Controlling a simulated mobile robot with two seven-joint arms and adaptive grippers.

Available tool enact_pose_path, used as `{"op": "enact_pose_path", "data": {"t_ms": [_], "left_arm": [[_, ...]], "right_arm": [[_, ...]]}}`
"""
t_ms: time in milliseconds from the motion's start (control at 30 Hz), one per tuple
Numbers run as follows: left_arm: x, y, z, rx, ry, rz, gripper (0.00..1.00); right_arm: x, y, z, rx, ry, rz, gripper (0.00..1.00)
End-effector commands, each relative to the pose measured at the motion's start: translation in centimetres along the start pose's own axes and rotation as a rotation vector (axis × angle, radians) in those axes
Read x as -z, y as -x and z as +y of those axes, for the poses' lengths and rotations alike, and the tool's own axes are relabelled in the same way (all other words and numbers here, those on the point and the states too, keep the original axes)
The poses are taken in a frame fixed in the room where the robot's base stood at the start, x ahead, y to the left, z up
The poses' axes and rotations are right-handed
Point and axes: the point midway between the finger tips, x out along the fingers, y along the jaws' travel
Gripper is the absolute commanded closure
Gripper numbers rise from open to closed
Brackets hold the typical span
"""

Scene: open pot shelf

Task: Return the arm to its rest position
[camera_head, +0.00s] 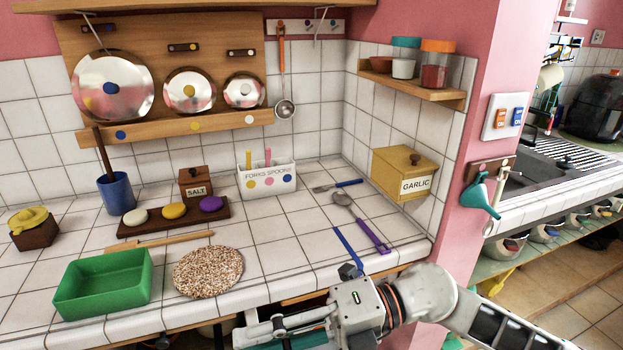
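My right arm comes in from the lower right. Its gripper (240,337) points left, low at the front edge of the tiled counter (290,290). Its fingers show from the side near the bottom of the picture, partly cut off, so I cannot tell whether they are open or shut. I see nothing clearly held in them. My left gripper is not in view.
A green tray (104,284), a round speckled mat (208,271), a blue strip (348,247) and a purple-handled spoon (370,235) lie on the counter. The garlic box (404,173) is on the right wall. Pots (545,233) stand on a lower shelf at right.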

Motion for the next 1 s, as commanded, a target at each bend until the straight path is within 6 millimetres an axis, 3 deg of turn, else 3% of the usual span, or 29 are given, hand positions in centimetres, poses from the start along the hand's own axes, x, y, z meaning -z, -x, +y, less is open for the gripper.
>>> {"op": "enact_pose_path", "data": {"t_ms": [100, 200, 367, 467, 533, 667, 867, 1000], "left_arm": [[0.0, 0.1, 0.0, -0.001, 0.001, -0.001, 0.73], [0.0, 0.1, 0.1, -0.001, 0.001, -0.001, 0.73], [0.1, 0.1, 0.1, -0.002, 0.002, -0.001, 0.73], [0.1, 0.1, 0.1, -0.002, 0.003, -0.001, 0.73], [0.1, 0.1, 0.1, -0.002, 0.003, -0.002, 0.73], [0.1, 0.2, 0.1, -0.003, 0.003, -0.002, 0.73], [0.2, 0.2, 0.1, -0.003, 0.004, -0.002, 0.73], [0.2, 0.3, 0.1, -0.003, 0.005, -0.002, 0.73]], "right_arm": [[-1.4, -0.1, 2.0, -0.220, -0.132, -0.114, 0.73], [-3.5, 1.2, 2.7, -0.381, -0.252, -0.239, 0.73], [-7.0, 4.9, 0.5, -0.592, -0.474, -0.474, 0.73], [-8.5, 8.0, -3.0, -0.690, -0.629, -0.639, 0.73], [-9.0, 10.2, -6.4, -0.743, -0.746, -0.760, 0.73], [-8.1, 14.2, -14.1, -0.803, -0.974, -0.988, 0.73], [-2.2, 18.3, -26.0, -0.806, -1.298, -1.286, 0.73], [3.9, 19.9, -32.9, -0.770, -1.505, -1.453, 0.73]]}}
